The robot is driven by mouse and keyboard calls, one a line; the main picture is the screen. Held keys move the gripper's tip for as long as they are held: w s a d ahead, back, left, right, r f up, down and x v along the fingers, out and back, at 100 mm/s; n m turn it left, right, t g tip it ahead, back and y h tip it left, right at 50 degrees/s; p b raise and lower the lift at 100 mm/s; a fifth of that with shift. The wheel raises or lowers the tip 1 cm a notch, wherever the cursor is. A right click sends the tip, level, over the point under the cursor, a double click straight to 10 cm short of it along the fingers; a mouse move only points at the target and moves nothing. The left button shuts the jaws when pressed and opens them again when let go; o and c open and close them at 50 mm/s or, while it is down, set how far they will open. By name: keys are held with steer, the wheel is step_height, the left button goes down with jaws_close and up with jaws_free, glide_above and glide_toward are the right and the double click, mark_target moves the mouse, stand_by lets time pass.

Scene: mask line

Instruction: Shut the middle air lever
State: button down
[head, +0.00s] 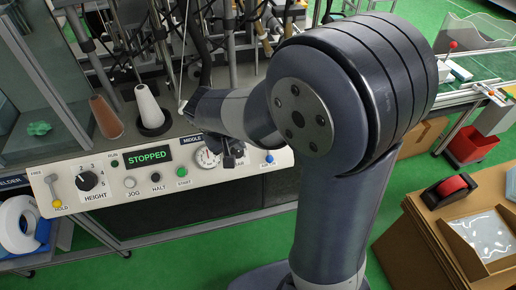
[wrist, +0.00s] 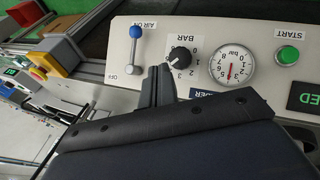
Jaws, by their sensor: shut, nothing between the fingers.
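The air lever (wrist: 133,48) has a grey rod and a blue knob in the wrist view. Its knob is beside the "AIR ON" marking, with "OFF" marked at the other end. In the head view, the blue knob (head: 270,157) is at the right end of the white control panel (head: 135,187). A sign partly hidden by my arm starts with "MIDDLE". My gripper (wrist: 158,72) is shut and empty, in front of the panel. In the wrist view its tips are right of the lever, just below the BAR knob. My gripper (head: 232,160) is left of the blue knob in the head view.
A HEIGHT knob (head: 87,181) and a yellow-ended hold lever (head: 54,190) are further left. Thread cones (head: 149,108) stand behind the panel.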

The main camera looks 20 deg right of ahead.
steer(key=x, duration=0.3)
steer(key=d+x, duration=0.1)
steer(key=x, duration=0.3)
steer(key=d+x, duration=0.1)
steer(key=x, duration=0.3)
steer(key=shift+r, duration=0.4)
steer(key=shift+d+f, duration=0.2)
steer(key=shift+d, duration=0.6)
